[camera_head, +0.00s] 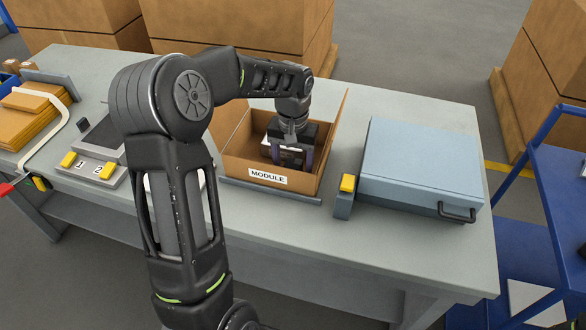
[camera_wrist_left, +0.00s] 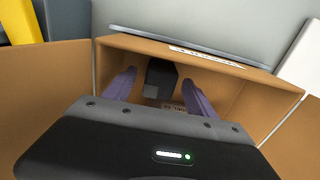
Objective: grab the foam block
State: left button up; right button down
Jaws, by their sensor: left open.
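My left gripper (camera_head: 288,158) reaches down into an open cardboard box (camera_head: 238,168) labelled MODULE. In the left wrist view its two purple fingers (camera_wrist_left: 160,88) are apart, inside the box (camera_wrist_left: 262,95). A dark grey block (camera_wrist_left: 160,76), which looks like the foam block, shows between and beyond the fingertips. I cannot tell whether either finger touches it. In the head view the gripper and the box's front wall hide most of the box's inside. My right gripper is not in view.
The box's flaps stand open around the gripper. To the right are a yellow button (camera_head: 348,183) and a closed blue case (camera_head: 420,160) with a black handle. To the left are a panel with yellow buttons 1 and 2 (camera_head: 88,168) and stacked cardboard (camera_head: 25,118). The bench front is clear.

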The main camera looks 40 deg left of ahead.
aim_at(293, 164)
pick_arm(q)
jog(key=shift+f, duration=0.9)
jog(key=c, duration=1.4)
notch_tip(293, 164, up, 10)
jog(key=shift+r+b, duration=0.1)
jog(key=shift+b, duration=0.5)
